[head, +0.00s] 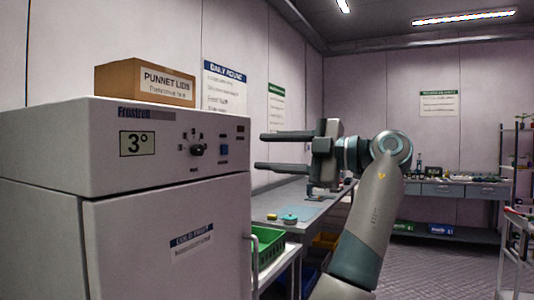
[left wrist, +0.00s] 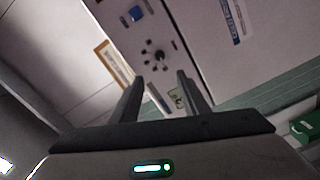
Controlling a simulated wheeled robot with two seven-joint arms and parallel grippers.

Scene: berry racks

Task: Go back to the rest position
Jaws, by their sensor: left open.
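My left gripper (head: 266,152) is raised beside the white fridge, its two dark fingers pointing left. It is open and empty, with a clear gap between the fingers. In the left wrist view, both fingers of the left gripper (left wrist: 160,82) stand apart with nothing between them. My right gripper is in neither view.
The fridge (head: 150,230) fills the left side, a punnet-lid box (head: 145,80) on top. Its knob panel shows in the left wrist view (left wrist: 155,55). A green crate (head: 268,248) and grey table (head: 310,203) lie behind. A shelf trolley (head: 515,245) stands at right.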

